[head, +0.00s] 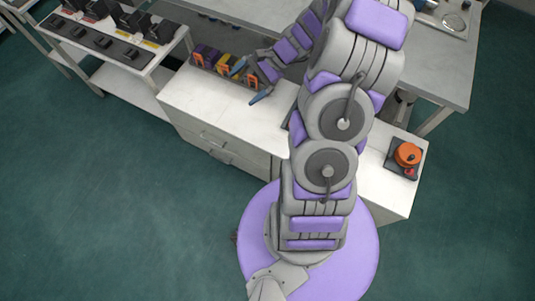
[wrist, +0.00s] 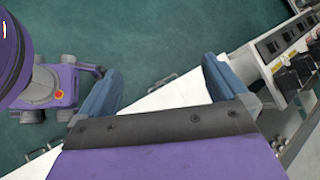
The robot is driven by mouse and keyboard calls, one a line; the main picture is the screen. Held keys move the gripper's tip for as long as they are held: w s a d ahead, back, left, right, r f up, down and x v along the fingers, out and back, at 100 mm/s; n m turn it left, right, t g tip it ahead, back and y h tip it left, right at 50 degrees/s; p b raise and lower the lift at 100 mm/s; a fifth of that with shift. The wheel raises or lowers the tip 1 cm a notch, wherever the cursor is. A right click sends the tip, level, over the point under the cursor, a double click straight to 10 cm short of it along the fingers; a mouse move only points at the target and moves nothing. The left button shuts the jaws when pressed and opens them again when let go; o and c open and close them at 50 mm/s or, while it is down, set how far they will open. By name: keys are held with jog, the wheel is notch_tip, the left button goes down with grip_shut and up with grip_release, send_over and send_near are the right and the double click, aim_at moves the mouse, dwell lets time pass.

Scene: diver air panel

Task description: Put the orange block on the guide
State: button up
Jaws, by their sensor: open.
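Several small blocks with orange and dark faces stand in a row at the back left of the white cabinet in the head view. One orange block (head: 252,82) is at the right end, between or just behind my fingertips; I cannot tell whether they touch it. My gripper (head: 250,82) is open, its blue fingers spread. In the wrist view my gripper (wrist: 158,85) shows both fingers apart with no block visible between them. A dark strip (head: 88,40) with raised black fittings lies on the left bench; I cannot tell whether it is the guide. It also shows in the wrist view (wrist: 284,36).
The white cabinet top (head: 215,103) is clear in front of the blocks. Black boxes (head: 160,33) stand behind the strip on the left bench. An orange round knob (head: 407,155) on a dark base sits at the cabinet's right end. Green floor is open at left.

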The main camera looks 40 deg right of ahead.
jog(key=s+a+r+n+g+h, duration=0.45)
jog(key=s+a+r+n, duration=0.45)
jog(key=s+a+r, duration=0.4)
jog(key=s+r+n+h, duration=0.2)
jog(key=s+n+h, duration=0.3)
jog(key=s, duration=1)
jog(key=shift+s+d+n, duration=0.25)
jog(key=shift+d+n, duration=0.1)
jog(key=shift+n, duration=0.25)
jog(key=shift+d+f, duration=0.1)
